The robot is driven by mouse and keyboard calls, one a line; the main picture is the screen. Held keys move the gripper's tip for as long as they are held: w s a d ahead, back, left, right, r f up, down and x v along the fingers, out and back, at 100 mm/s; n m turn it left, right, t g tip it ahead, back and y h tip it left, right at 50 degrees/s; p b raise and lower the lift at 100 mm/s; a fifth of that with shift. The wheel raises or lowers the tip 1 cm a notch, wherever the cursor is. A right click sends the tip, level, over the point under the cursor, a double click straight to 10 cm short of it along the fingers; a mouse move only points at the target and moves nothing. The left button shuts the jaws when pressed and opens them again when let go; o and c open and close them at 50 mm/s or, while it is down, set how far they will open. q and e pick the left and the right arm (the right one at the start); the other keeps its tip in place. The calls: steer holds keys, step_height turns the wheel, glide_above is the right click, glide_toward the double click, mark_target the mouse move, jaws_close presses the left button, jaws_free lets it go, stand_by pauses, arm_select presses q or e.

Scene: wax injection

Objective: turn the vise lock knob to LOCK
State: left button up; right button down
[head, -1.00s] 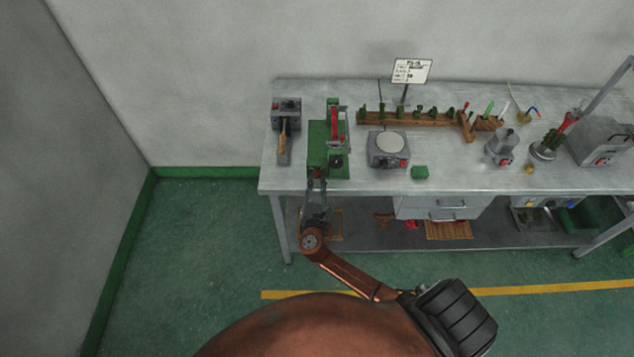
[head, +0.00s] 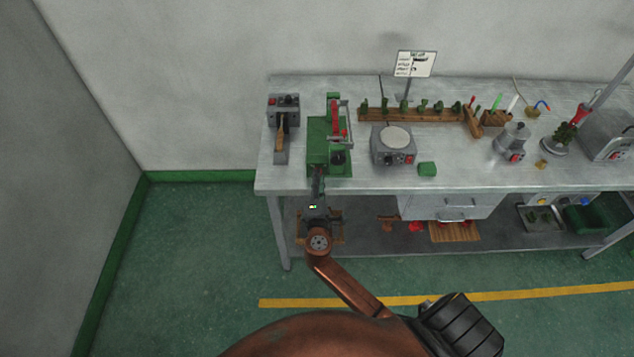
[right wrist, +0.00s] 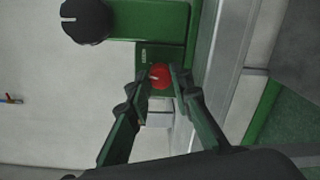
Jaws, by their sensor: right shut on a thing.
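The green vise machine (head: 322,135) stands near the left end of the bench, with a red lever on its right side. In the right wrist view a round red knob (right wrist: 159,77) with a pale mark sits on the green housing (right wrist: 150,54). My right gripper (right wrist: 166,80) is shut on this knob, one finger on each side of it. In the head view my right gripper (head: 318,178) is at the front face of the machine, and the knob is hidden there. The label beside the knob is too small to read. My left gripper does not show.
A black knob (right wrist: 87,20) is on the green housing near the red one. The floor in front is clear.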

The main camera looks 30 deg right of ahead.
steer(key=m+b, duration=0.2)
steer(key=m, duration=0.1)
steer(key=shift+f, duration=0.3)
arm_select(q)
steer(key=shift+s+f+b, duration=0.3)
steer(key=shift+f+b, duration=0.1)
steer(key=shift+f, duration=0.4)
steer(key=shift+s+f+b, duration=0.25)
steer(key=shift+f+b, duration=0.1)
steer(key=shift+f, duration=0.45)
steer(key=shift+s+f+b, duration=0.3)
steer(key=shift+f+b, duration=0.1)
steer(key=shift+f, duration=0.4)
arm_select(e)
steer(key=shift+r+m, duration=0.15)
steer(key=shift+m, duration=1.35)
steer(key=c, duration=1.7)
jaws_free()
